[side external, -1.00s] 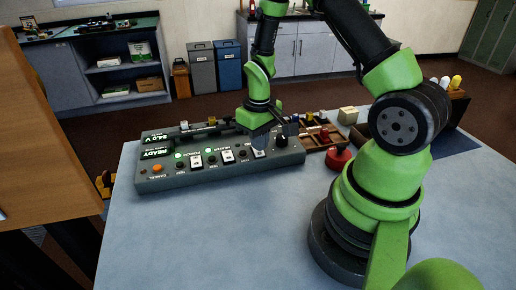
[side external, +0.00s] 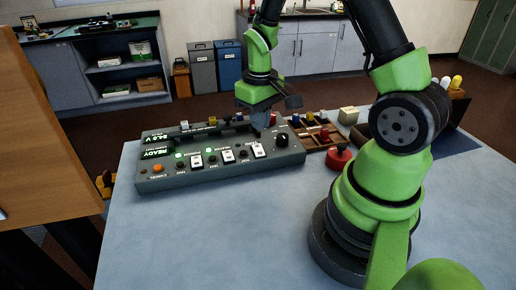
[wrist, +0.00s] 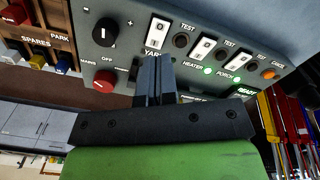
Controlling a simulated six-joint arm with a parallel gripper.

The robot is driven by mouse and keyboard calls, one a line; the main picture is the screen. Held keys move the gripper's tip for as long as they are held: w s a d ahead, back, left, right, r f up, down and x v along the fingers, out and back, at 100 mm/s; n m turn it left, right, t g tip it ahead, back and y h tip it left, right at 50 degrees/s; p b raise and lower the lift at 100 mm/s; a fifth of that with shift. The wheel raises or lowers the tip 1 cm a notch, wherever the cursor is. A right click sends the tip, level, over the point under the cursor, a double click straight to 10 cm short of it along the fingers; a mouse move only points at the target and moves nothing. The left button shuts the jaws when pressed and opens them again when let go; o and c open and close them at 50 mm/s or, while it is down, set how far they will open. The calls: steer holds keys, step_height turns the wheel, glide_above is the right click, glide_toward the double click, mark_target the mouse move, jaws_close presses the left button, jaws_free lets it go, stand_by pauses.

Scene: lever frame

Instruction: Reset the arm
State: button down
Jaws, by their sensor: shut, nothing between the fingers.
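A grey control panel (side external: 215,172) lies on the table, with a READY display (side external: 154,154) at its left end. White rocker switches carry the labels PORCH, HEATER and YARD; the yard switch (side external: 259,151) is the rightmost in the side view. In the wrist view, green lamps glow by HEATER (wrist: 207,70) and PORCH (wrist: 237,79). No lit lamp shows by the yard switch (wrist: 158,31). My gripper (side external: 259,129) is shut and empty, raised above the panel near the yard switch. In the wrist view its fingertips (wrist: 155,60) cover part of the YARD label.
A black knob (wrist: 105,32) and a red mains knob (wrist: 104,80) are at one end of the panel. A spares tray (side external: 318,137) and a red round object (side external: 339,159) stand to the right. The table front (side external: 210,240) is clear.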

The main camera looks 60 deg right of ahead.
steer(key=s+a+r+t, duration=0.2)
steer(key=s+a+r, duration=0.2)
steer(key=r, duration=0.2)
steer(key=s+a+r+t+y, duration=0.1)
steer(key=s+a+r+t, duration=0.1)
steer(key=r, duration=0.5)
steer(key=s+a+r+m+t+y, duration=0.1)
steer(key=s+a+r+t, duration=0.2)
steer(key=s+a+r, duration=0.2)
steer(key=shift+s+a+r, duration=0.35)
steer(key=shift+a+r, duration=0.4)
steer(key=shift+a, duration=0.15)
